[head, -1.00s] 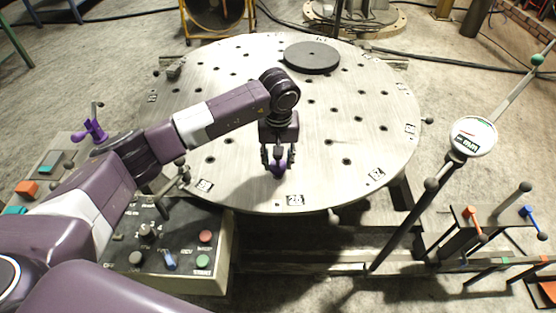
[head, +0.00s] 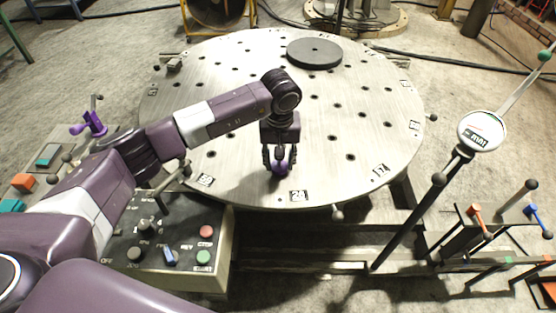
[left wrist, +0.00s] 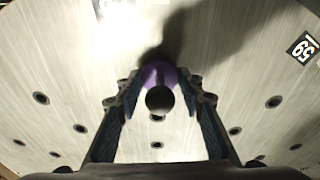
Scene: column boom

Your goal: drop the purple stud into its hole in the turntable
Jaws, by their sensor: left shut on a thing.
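The turntable (head: 240,100) is a large round pale metal plate with many small dark holes and number labels on its rim. My left gripper (head: 278,166) points down over its near part and is shut on the purple stud (head: 278,170). In the left wrist view, the purple stud (left wrist: 158,72) shows between the two fingertips of my left gripper (left wrist: 160,90), with a dark round ball end facing the camera. I cannot tell whether the stud's lower end touches the plate, and no hole shows directly under it. My right gripper is out of view.
A dark disc (head: 314,53) lies at the turntable's far side. A dial gauge (head: 482,131) on a slanted post stands at the right. A control box (head: 170,245) with buttons is at the near left. A lever rack (head: 475,220) stands at lower right.

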